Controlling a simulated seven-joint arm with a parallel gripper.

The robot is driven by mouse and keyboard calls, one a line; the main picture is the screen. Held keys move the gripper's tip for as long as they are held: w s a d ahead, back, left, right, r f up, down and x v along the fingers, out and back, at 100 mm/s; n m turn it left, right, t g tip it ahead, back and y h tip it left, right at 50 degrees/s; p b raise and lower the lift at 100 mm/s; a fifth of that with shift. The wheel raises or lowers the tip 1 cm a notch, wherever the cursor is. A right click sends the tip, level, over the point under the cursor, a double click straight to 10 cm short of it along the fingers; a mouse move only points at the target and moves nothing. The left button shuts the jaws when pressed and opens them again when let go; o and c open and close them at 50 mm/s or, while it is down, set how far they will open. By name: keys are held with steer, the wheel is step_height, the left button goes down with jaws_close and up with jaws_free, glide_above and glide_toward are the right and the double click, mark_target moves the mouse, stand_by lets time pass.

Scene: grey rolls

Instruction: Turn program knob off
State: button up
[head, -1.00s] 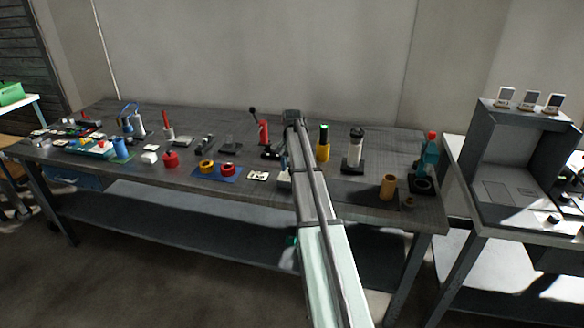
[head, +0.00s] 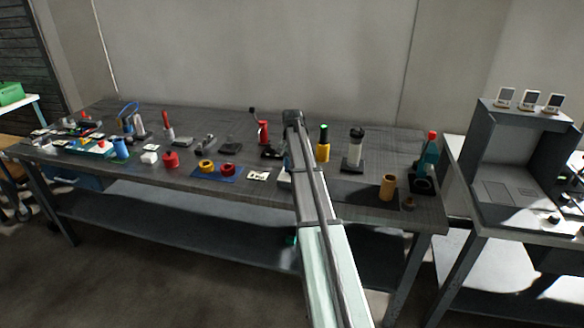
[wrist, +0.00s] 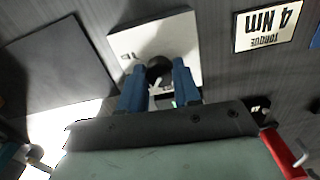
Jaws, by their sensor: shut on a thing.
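The program knob (wrist: 159,66) is a small dark round knob on a white panel (wrist: 187,32) in the wrist view. My gripper (wrist: 160,78) has two blue fingers, one on each side of the knob, and is shut on it. The lower part of the knob and its markings are partly hidden by the fingers. In the head view my arm covers the knob, and only a sliver of the white panel (head: 284,181) shows beside it.
A "TORQUE 4 Nm" card (wrist: 266,25) lies right of the panel in the wrist view. A dark mat (wrist: 55,70) lies left. In the head view, a yellow bottle (head: 323,147) stands right of my arm, and red and yellow rolls (head: 228,169) sit left.

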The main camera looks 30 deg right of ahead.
steer(key=n, duration=0.4)
steer(key=shift+n, duration=1.9)
steer(key=o, duration=1.1)
steer(key=shift+c, duration=0.2)
steer(key=shift+r, duration=0.1)
step_height(320, 180, up, 14)
